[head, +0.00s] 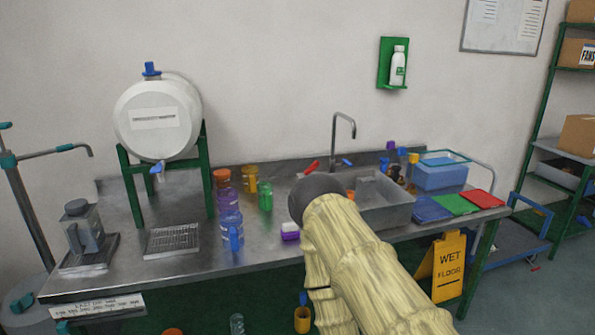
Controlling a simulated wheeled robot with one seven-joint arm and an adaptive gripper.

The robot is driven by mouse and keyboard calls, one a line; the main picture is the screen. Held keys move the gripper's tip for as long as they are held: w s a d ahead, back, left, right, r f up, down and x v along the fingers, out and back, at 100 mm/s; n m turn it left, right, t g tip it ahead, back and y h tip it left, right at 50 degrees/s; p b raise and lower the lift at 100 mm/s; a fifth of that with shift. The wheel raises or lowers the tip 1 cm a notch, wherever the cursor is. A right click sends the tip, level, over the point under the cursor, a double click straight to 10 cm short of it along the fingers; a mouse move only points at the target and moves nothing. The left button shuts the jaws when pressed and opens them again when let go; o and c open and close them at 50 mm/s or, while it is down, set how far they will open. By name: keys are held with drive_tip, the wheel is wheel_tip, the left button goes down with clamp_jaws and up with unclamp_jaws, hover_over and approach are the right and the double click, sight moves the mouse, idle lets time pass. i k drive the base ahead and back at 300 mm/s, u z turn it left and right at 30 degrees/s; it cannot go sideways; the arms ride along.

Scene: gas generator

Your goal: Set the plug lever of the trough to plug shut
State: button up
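The trough appears to be the grey metal basin (384,203) set in the bench, right of the middle in the head view. My arm covers its front left part. A small red handle (312,167) stands tilted up at the back left of the basin. A small blue lever (347,162) sits by the foot of the tap. I cannot tell for sure which one is the plug lever, and the drain is not visible. My arm, in a pale yellow sleeve, reaches in from the lower right and ends in a dark rounded part. My gripper's fingers are not visible.
Jars and bottles stand left of my arm, including a blue jug (231,230) and a green jar (265,195). A tall tap (337,135) rises behind the basin. Coloured mats (457,204) and a blue tub (438,178) lie to the right. A yellow wet-floor sign (447,267) stands below.

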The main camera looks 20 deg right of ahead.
sight(315, 164)
drive_tip(key=z, duration=0.2)
drive_tip(key=i, duration=0.95)
drive_tip(key=z, duration=0.7)
